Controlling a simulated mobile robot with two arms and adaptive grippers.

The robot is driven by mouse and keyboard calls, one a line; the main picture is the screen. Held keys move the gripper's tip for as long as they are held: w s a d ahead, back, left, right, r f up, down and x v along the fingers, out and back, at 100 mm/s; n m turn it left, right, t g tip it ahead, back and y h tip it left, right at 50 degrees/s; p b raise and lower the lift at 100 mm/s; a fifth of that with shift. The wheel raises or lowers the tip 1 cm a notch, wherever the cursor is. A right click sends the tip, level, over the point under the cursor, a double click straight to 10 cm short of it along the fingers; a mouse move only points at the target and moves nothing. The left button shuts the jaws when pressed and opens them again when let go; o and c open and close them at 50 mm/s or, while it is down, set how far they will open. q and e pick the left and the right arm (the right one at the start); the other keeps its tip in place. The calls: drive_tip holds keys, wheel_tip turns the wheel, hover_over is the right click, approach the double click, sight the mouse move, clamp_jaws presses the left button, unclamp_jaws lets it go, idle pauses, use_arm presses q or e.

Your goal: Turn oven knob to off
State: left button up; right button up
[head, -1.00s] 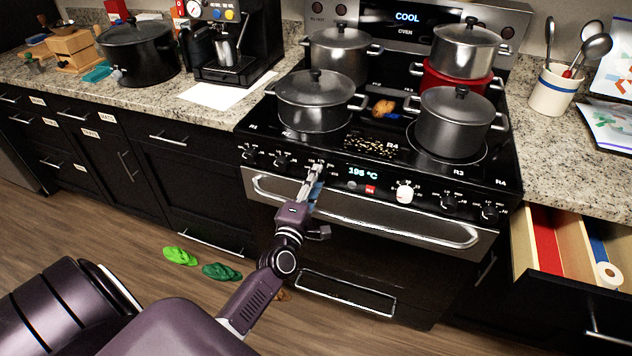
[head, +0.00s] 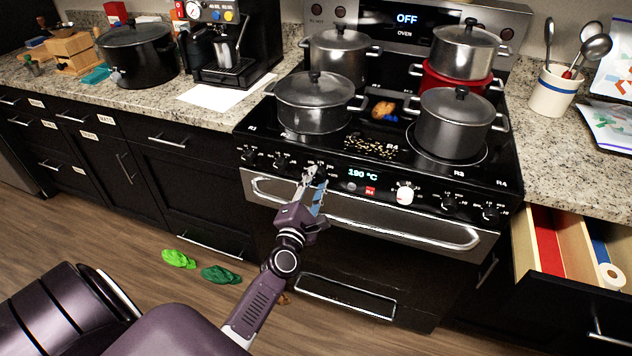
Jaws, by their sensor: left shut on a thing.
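The stove (head: 375,210) stands at the centre right, with a row of knobs along its front panel. The upper screen (head: 407,19) reads "OFF" above "OVEN". The small front display (head: 363,174) reads 190 °C. My left gripper (head: 313,178) reaches up to the panel just left of that display. It is shut on the oven knob there, which its fingers mostly hide. My right gripper is not in view.
A white knob (head: 405,193) and black knobs (head: 450,202) lie to the right on the panel. The oven handle bar (head: 400,230) runs below. Several pots, including a front-left one (head: 314,103), stand on the cooktop. An open drawer (head: 565,245) juts out at right.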

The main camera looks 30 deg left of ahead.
use_arm(q)
drive_tip(key=o, duration=1.1)
drive_tip(key=v, duration=1.2)
